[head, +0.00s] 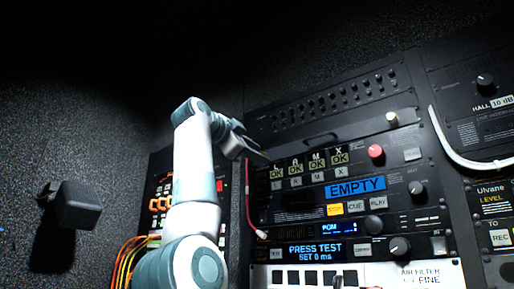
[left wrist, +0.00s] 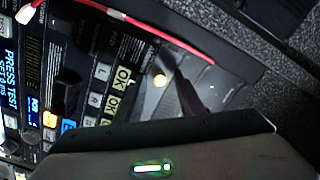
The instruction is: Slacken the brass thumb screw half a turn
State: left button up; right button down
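My left gripper (head: 258,153) is at the left edge of the rack unit, by the row of OK tiles. In the left wrist view, a dark finger (left wrist: 188,88) is just right of the screw head; I cannot tell whether it touches. The finger gap does not show clearly. My right gripper is in neither view.
A red cable (head: 249,205) hangs at the unit's left edge. Orange cables (head: 128,258) run lower left. A red knob (head: 376,152) and a blue EMPTY display (head: 355,188) are to the right. A black block (head: 76,205) is on the dark wall at far left.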

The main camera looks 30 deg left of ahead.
pick_arm(q)
jog(key=shift+w, duration=0.3)
grip_shut()
